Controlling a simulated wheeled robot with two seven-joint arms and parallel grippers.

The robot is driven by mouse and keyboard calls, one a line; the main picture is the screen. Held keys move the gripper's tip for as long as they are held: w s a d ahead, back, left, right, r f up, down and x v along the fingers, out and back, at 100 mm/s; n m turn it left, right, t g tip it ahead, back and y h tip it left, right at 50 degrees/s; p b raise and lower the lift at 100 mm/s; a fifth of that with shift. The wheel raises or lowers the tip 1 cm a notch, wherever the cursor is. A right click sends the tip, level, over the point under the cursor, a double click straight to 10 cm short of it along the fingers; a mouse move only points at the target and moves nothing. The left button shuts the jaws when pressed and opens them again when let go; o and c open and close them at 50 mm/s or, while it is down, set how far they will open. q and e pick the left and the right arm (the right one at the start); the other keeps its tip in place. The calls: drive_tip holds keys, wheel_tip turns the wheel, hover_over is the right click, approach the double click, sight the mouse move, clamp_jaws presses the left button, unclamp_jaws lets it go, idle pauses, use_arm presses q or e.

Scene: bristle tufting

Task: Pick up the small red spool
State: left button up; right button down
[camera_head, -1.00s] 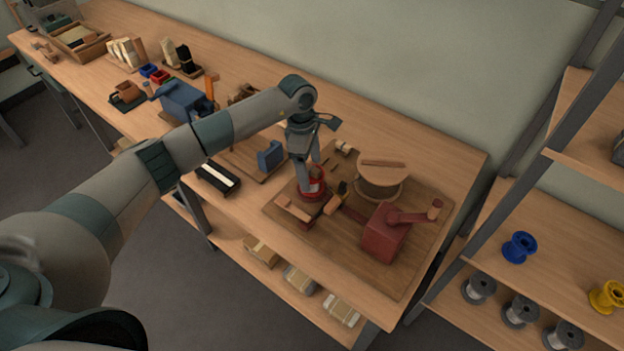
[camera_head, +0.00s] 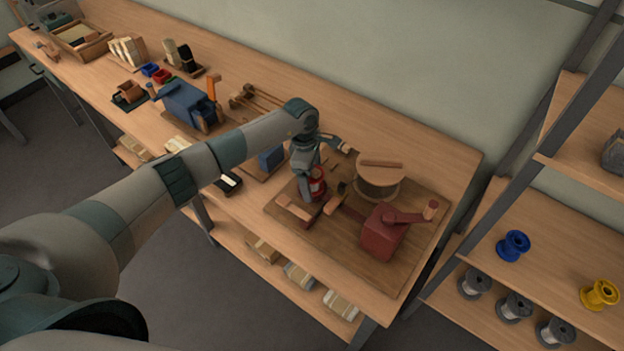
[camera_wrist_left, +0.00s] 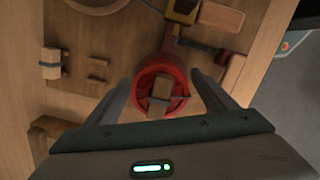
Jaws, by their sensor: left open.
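The small red spool (camera_head: 317,181) is on the wooden board (camera_head: 398,282) on the bench, partly hidden by my left gripper in the head view. In the left wrist view the red spool (camera_wrist_left: 162,84) shows as a red ring with a dark bar across it. My left gripper (camera_head: 311,192) points down at the spool. In the left wrist view its two fingers (camera_wrist_left: 162,92) stand apart, one on each side of the spool's near part. I cannot tell whether they touch it. My right gripper is not in view.
A large wooden spool (camera_head: 380,180) and a dark red crank box (camera_head: 386,232) stand on the same board, to the right of my gripper. A blue machine (camera_head: 188,104) stands farther left. Shelves at right hold a blue spool (camera_head: 513,246) and a yellow spool (camera_head: 600,294).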

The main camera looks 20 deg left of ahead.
use_arm(q)
drive_tip(key=c, duration=1.2)
wheel_tip(320, 180, up, 9)
drive_tip(key=b, duration=0.4)
drive_tip(key=shift+r, duration=0.55)
